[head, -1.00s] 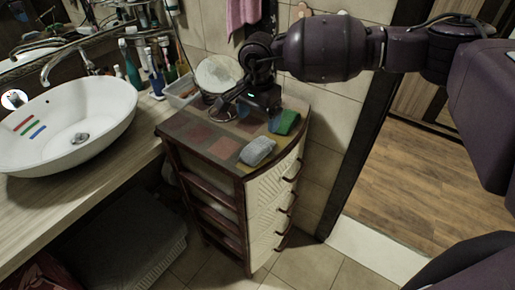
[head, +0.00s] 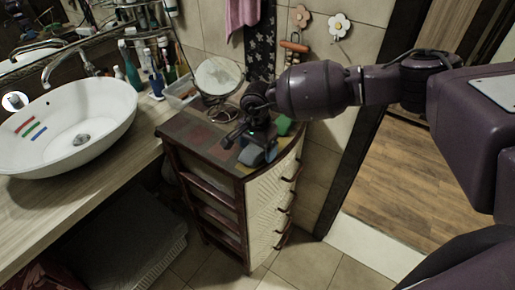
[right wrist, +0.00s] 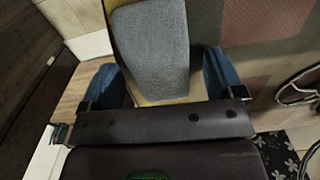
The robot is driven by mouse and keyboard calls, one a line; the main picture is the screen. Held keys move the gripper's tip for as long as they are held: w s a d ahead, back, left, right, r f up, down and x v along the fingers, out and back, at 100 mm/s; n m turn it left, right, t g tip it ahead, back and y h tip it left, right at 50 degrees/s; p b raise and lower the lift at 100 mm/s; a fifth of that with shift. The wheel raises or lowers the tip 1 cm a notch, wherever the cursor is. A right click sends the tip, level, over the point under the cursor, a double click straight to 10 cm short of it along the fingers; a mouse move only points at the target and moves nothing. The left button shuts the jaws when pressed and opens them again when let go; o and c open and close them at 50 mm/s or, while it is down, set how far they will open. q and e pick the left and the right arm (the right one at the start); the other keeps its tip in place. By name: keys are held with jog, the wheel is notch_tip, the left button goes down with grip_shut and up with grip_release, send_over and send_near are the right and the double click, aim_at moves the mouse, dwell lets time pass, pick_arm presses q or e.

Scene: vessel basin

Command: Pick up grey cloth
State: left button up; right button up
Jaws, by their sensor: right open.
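The grey cloth (head: 250,156) lies on top of the small drawer cabinet, near its front corner, partly hidden by my right gripper. In the right wrist view the grey cloth (right wrist: 152,45) is a folded, textured block. My right gripper (head: 252,147) is just above the cloth and open. In the right wrist view its two blue fingers (right wrist: 160,80) stand apart, one on each side of the cloth's near end. Whether they touch it I cannot tell. My left gripper is not in view.
The drawer cabinet (head: 205,166) has a patchwork top. A green item (head: 283,125) lies behind my gripper, and a round mirror (head: 218,76) stands at the back. A white basin (head: 65,125) is on the counter to the left. A doorway opens at the right.

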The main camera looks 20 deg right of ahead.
jog(key=shift+c, duration=1)
jog(key=c, duration=0.8)
jog(key=shift+r, duration=0.5)
notch_tip(320, 180, up, 19)
jog(key=b, duration=0.2)
